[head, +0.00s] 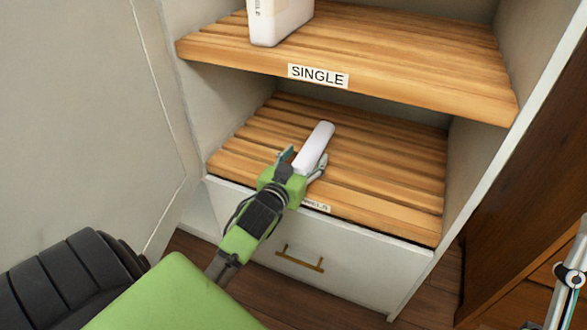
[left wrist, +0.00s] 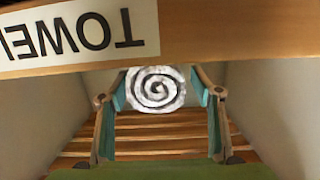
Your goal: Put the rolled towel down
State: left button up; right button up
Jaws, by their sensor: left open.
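The rolled towel (head: 316,145) is a white roll on the lower slatted shelf (head: 385,165), its far end pointing into the cupboard. In the left wrist view its spiral end (left wrist: 155,89) faces the camera between the fingers. My left gripper (head: 304,162) is open, with one finger on each side of the towel's near end. It also shows in the left wrist view (left wrist: 161,88). Whether the fingers touch the towel cannot be told. The underside of the towel is hidden.
The upper shelf (head: 420,70), labelled SINGLE, carries a white package (head: 282,22) and overhangs the lower one. A towel label (left wrist: 75,35) is on the lower shelf's edge. A drawer (head: 350,255) with a brass handle is below. The lower shelf is clear right of the towel.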

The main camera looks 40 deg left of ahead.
aim_at(298, 167)
pick_arm(q)
jog(key=p+v, duration=0.1)
jog(key=v, duration=0.6)
jog(key=shift+s+d+p, duration=0.1)
jog(key=shift+s+p, duration=0.15)
jog(key=shift+p, duration=0.15)
jog(key=shift+s+d+r, duration=0.1)
jog(key=shift+s, duration=0.4)
jog(key=s+d+r+m+t+h, duration=0.2)
jog(key=d+r+h, duration=0.2)
jog(key=d+r, duration=0.5)
jog(key=s+d+r+m+t+h, duration=0.2)
jog(key=d+r+h, duration=0.3)
jog(key=d+r, duration=0.4)
jog(key=d+m+t, duration=0.1)
jog(key=d, duration=0.3)
jog(key=shift+d+r+m+t, duration=0.15)
jog(key=shift+d+m+t, duration=0.15)
pick_arm(e)
jog(key=w+f+g+h, duration=0.2)
jog(key=w+f+g, duration=0.3)
jog(key=f, duration=0.3)
jog(key=shift+w+a+f+g, duration=0.3)
jog(key=shift+w+f, duration=0.05)
jog(key=shift+w, duration=0.5)
